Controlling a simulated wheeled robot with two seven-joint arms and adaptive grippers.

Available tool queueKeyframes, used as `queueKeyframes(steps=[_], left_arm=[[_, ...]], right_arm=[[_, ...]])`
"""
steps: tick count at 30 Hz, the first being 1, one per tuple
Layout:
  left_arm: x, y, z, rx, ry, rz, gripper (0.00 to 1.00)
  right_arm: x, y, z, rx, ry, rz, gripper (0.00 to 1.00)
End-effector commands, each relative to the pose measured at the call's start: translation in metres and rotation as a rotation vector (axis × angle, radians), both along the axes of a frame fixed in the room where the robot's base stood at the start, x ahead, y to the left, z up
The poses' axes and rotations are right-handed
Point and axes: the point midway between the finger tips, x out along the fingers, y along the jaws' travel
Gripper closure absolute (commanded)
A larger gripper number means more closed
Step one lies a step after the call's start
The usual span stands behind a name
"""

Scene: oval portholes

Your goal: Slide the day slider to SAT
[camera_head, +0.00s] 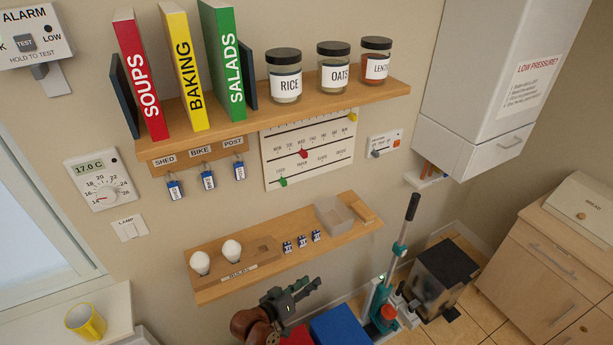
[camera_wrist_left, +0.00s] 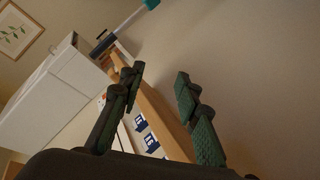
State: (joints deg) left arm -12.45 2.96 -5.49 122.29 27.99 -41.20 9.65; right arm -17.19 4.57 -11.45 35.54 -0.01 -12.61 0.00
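The white slider board (camera_head: 308,148) hangs on the wall under the jar shelf. It has a yellow slider (camera_head: 352,117) at its upper right, a red slider (camera_head: 303,153) near the middle and a green slider (camera_head: 283,182) at the lower left. The day lettering is small; I cannot tell for sure which day any slider marks. My left gripper (camera_head: 309,289) is low in front of the lower shelf, well below the board and apart from it. In the left wrist view its fingers (camera_wrist_left: 159,75) are spread with nothing between them. My right gripper is not in view.
The upper shelf (camera_head: 385,94) with books and jars juts out above the board. The lower shelf (camera_head: 340,236) holds bulbs, small blue items and a clear box. A teal tool with a black handle (camera_head: 412,207) stands at the right. Wall between board and lower shelf is clear.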

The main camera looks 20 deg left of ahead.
Motion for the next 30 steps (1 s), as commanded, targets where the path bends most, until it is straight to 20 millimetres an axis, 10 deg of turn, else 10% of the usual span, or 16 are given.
queueKeyframes(steps=[10,18,23,30], left_arm=[[0.082,-0.024,0.183,-0.520,-0.424,0.062,0.70],[0.125,0.026,0.341,-1.299,-0.796,0.204,0.70],[0.144,0.063,0.374,-1.792,-0.903,0.348,0.70],[0.173,0.063,0.357,-2.372,-0.875,0.647,0.70]], right_arm=[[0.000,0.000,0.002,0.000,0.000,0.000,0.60],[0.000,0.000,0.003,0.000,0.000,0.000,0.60],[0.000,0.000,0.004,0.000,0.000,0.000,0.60],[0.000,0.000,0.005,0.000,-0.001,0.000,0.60]])
